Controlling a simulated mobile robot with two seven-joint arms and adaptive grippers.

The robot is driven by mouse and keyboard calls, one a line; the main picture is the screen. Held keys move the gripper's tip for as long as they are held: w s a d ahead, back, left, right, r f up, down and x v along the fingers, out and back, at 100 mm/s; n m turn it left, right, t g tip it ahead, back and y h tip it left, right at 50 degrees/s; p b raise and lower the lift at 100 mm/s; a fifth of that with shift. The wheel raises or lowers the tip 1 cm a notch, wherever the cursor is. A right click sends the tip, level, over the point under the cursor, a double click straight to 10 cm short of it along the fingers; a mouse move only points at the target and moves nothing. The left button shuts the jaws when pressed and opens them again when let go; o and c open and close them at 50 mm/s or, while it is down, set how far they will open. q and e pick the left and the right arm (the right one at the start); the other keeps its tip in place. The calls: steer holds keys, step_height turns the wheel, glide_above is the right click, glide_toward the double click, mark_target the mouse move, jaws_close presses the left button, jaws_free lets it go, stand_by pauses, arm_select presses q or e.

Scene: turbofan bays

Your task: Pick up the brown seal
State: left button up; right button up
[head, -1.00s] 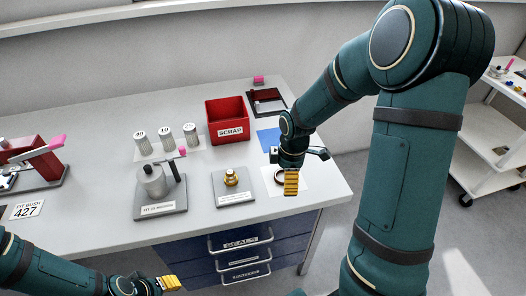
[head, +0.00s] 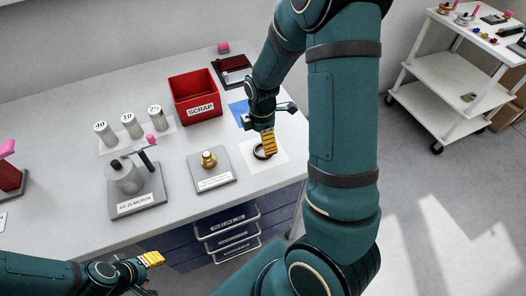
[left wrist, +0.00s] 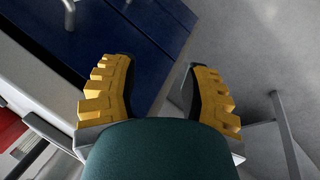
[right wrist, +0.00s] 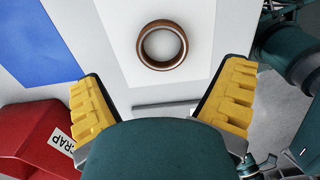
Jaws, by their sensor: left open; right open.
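The brown seal (right wrist: 162,64) is a ring lying flat on a white sheet (right wrist: 115,48), seen whole in the right wrist view. In the head view the seal (head: 262,154) shows partly behind my right gripper (head: 269,145). My right gripper is open and empty, just above and beside the seal; in the right wrist view its yellow fingers (right wrist: 165,100) stand wide apart, with the seal beyond them. My left gripper (head: 152,259) is open and empty, in front of the bench's near edge; its fingers (left wrist: 165,95) are apart in the left wrist view.
A red SCRAP bin (head: 196,97) stands behind the sheet, with a blue mat (head: 238,110) beside it. A grey plate with a brass part (head: 208,160) lies left of the seal. A drawer labelled SEALS (head: 228,222) is below the bench. A white cart (head: 455,75) stands at the right.

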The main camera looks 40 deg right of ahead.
mark_target(263, 152)
steer(key=shift+s+f+b, duration=0.15)
steer(key=shift+f+b, duration=0.35)
steer(key=shift+f, duration=2.2)
steer(key=shift+c, duration=0.3)
steer(key=c, duration=1)
